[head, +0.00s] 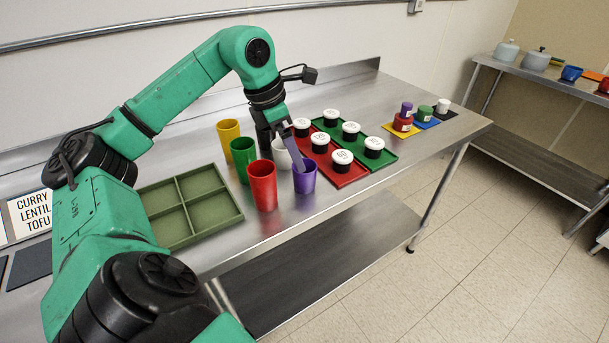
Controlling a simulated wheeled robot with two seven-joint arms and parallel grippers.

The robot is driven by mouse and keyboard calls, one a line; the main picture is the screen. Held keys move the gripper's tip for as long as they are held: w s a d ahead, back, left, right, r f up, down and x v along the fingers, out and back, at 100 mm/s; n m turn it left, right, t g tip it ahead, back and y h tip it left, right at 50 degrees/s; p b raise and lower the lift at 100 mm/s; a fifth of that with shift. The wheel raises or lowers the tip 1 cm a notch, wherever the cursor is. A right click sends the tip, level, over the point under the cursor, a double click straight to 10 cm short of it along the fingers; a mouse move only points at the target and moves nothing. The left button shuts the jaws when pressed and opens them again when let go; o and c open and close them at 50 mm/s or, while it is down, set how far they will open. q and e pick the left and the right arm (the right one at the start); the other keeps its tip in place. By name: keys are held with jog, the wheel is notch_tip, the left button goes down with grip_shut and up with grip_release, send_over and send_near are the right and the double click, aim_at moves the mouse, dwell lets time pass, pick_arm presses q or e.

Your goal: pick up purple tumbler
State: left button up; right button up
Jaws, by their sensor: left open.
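The purple tumbler (305,180) stands upright on the steel counter, at the right end of a group of tumblers. My left gripper (295,156) reaches down from above, open, with a finger at the tumbler's rim. I cannot tell whether this finger is inside the rim or behind it, or whether it touches. The other finger is mostly hidden. My right gripper is out of view.
Close by stand a red tumbler (263,186), a white tumbler (281,153), a green tumbler (243,156) and a yellow tumbler (228,134). A green divided tray (232,214) lies left. A red tray (352,176) with lidded jars lies right.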

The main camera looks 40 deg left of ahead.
aim_at(305, 174)
pick_arm(q)
jog(key=x, duration=0.5)
jog(key=p+x, duration=0.1)
jog(key=x, duration=0.1)
jog(key=w+x, duration=0.1)
jog(key=x, duration=0.1)
jog(key=shift+a+f, duration=0.15)
jog(key=shift+a, duration=0.05)
jog(key=shift+d+f, duration=0.1)
jog(key=shift+f, duration=0.05)
jog(key=shift+w+f, duration=0.1)
jog(key=shift+c, duration=0.6)
jog(key=c, duration=1)
jog(key=shift+c, duration=1)
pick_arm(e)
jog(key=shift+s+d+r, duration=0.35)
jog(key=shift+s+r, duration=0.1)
